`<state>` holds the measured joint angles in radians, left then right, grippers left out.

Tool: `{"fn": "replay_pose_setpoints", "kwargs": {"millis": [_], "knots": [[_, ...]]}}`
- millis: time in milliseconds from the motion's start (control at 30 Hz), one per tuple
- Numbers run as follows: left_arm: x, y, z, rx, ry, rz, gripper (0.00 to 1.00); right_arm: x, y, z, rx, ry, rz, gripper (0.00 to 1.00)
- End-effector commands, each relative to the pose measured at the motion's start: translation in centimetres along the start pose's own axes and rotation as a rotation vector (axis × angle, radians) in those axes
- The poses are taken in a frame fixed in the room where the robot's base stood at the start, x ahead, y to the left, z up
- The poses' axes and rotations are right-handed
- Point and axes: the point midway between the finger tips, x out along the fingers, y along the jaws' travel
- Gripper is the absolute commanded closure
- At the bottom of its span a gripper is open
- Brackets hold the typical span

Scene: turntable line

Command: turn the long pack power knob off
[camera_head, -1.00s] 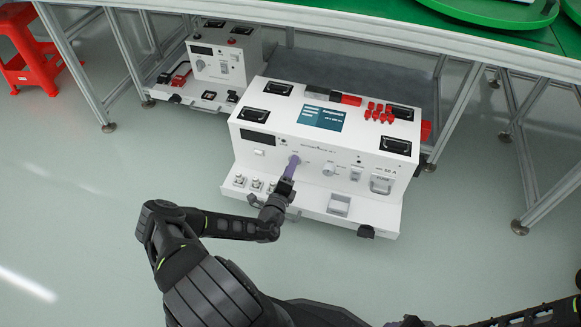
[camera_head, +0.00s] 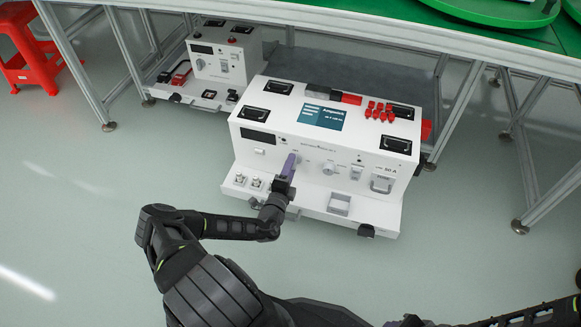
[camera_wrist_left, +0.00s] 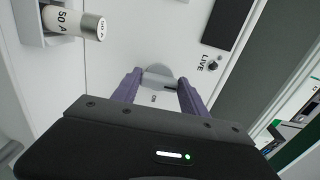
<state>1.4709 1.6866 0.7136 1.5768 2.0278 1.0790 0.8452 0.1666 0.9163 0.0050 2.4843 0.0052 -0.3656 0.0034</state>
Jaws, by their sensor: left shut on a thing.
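The long pack (camera_head: 325,155) is the large white unit on the floor, with a teal label on top and controls on its front. My left gripper (camera_head: 290,160) is at the left-middle of that front face. In the left wrist view its purple fingers are on either side of a round, light grey knob (camera_wrist_left: 158,72), shut on it. A dark mark shows near the knob's edge, and an "ON" label sits beside it. In the head view the fingers hide this knob. Part of my right gripper (camera_head: 410,322) shows at the bottom edge, its jaws unclear.
Another grey-white knob (camera_head: 329,167) and a handle (camera_head: 381,184) are right of my left gripper. A smaller white unit (camera_head: 222,62) stands behind left, under the green-topped table (camera_head: 400,35). A red stool (camera_head: 33,55) is at far left. The front floor is clear.

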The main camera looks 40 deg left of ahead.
Motion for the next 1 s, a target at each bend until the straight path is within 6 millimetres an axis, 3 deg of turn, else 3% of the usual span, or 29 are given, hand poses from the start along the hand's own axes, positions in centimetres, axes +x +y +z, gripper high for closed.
{"fn": "replay_pose_setpoints", "kwargs": {"millis": [300,633,1000], "knots": [[0.0,0.1,0.0,-0.001,0.000,0.001,0.27,0.0,0.0,0.0,0.000,0.000,0.000,0.64],[-0.5,0.0,0.0,0.000,0.000,0.002,0.27,-0.2,-0.1,0.0,0.000,-0.001,0.000,0.64],[-5.9,-0.2,0.0,-0.002,0.000,0.003,0.27,-1.8,-1.0,0.4,-0.006,-0.012,-0.005,0.64]]}}
